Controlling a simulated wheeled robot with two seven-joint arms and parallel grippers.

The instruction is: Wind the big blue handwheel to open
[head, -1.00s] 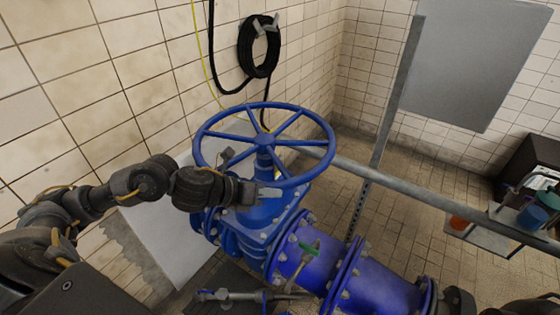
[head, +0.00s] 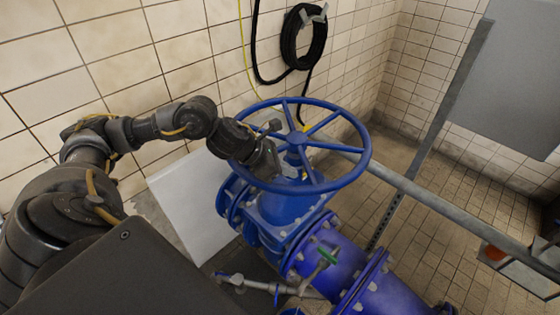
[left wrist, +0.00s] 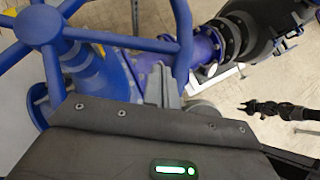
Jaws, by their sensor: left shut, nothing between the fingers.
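The big blue handwheel (head: 345,183) sits on top of the blue valve body (head: 290,208), its rim and spokes tilted toward my view. My left gripper (head: 290,171) reaches over the wheel's left rim, and its fingertips are by the inside of the near rim, left of the hub. In the left wrist view its grey fingers (left wrist: 163,87) are together and hold nothing, close to the blue rim (left wrist: 183,45). I cannot tell whether they touch the rim or a spoke. Part of the wheel's left side is hidden behind my gripper.
A grey rail (head: 425,197) runs just behind the wheel to the right and meets an upright post (head: 440,125). A coiled black hose (head: 303,38) hangs on the tiled wall.

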